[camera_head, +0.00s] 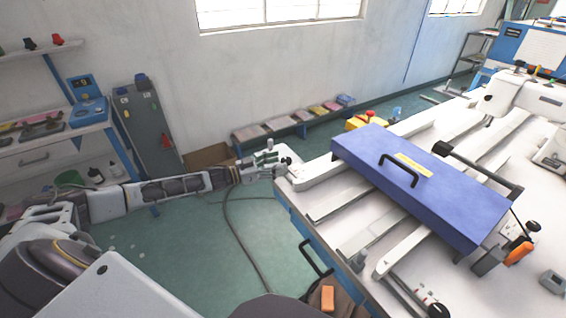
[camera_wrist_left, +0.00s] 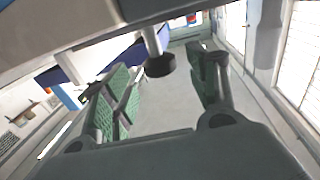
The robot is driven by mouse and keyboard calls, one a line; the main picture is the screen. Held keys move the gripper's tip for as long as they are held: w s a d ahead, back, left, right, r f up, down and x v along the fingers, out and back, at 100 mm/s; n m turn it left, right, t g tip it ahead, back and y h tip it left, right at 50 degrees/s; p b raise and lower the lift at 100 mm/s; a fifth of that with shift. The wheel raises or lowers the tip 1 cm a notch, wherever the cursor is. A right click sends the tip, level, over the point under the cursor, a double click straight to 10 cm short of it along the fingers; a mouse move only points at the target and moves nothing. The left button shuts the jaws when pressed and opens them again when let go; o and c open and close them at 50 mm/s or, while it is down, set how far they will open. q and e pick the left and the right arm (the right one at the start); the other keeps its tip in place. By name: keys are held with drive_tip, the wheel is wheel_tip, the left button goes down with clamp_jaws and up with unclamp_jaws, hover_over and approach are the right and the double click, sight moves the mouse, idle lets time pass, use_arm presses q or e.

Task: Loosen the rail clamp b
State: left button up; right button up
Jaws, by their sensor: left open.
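My left gripper (camera_head: 266,160) reaches the near left corner of the white table (camera_head: 318,208), beside the end of a pale rail (camera_head: 322,172). Its green-padded fingers are open. In the left wrist view, a dark round knob (camera_wrist_left: 160,66) on a pale stem appears in the space between the fingers (camera_wrist_left: 152,80), with visible gaps on both sides. It looks like a clamp knob, but I cannot tell which clamp it belongs to. In the head view the gripper mostly hides this spot. My right gripper is not in view.
A large blue box with a black handle (camera_head: 430,182) lies across the rails. A low bench (camera_head: 290,128) runs along the wall behind my left gripper. A grey cabinet (camera_head: 148,130) and shelves (camera_head: 60,148) stand at left. The green floor below my left arm is mostly clear.

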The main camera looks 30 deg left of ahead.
use_arm(q)
drive_tip(key=shift+w+d, duration=0.4)
drive_tip(key=shift+w, duration=0.1)
drive_tip(key=shift+w+d, duration=0.4)
drive_tip(key=shift+w, duration=0.1)
drive_tip(key=shift+w+d, duration=0.1)
drive_tip(key=c, duration=1)
drive_tip(key=shift+c, duration=0.2)
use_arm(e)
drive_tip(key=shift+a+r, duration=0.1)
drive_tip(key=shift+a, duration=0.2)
use_arm(q)
drive_tip(key=shift+y+p, duration=0.3)
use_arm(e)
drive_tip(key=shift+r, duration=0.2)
